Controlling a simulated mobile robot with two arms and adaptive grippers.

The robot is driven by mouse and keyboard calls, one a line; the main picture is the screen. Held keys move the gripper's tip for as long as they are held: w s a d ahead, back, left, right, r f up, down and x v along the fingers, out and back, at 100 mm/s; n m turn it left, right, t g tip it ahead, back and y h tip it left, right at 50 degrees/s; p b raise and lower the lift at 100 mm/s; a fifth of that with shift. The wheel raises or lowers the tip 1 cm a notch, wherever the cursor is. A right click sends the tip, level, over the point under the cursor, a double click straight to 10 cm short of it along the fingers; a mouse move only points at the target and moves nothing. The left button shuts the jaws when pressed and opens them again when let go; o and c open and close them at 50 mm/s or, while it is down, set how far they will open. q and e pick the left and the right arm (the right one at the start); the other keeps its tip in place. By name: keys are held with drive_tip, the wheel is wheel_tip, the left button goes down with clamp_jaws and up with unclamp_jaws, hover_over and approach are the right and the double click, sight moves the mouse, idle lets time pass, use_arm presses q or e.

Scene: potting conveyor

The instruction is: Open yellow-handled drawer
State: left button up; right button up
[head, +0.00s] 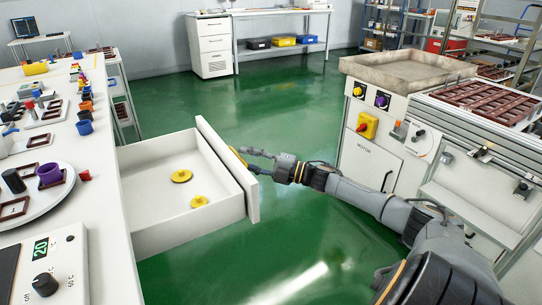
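A white drawer (224,160) stands pulled well out from the white bench on the left. A small yellow handle (237,155) shows at the outer face of its front panel, partly hidden by the panel. My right gripper (246,160) is right at that face, by the handle. Its two dark fingers are spread apart, with a gap between them; whether a finger touches the handle I cannot tell. Inside the drawer lie two yellow knob-like pieces, one farther back (181,176) and one nearer (199,201). My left gripper is out of view.
The white bench (105,200) on the left carries a round plate, pots and small coloured parts. A white machine (372,150) with a grey tray on top stands at the right. Green floor (270,115) is clear between them.

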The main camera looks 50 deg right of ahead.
drive_tip(key=v, duration=0.8)
drive_tip(key=shift+s, duration=0.25)
drive_tip(key=shift+d+f, duration=0.1)
drive_tip(key=shift+d, duration=0.05)
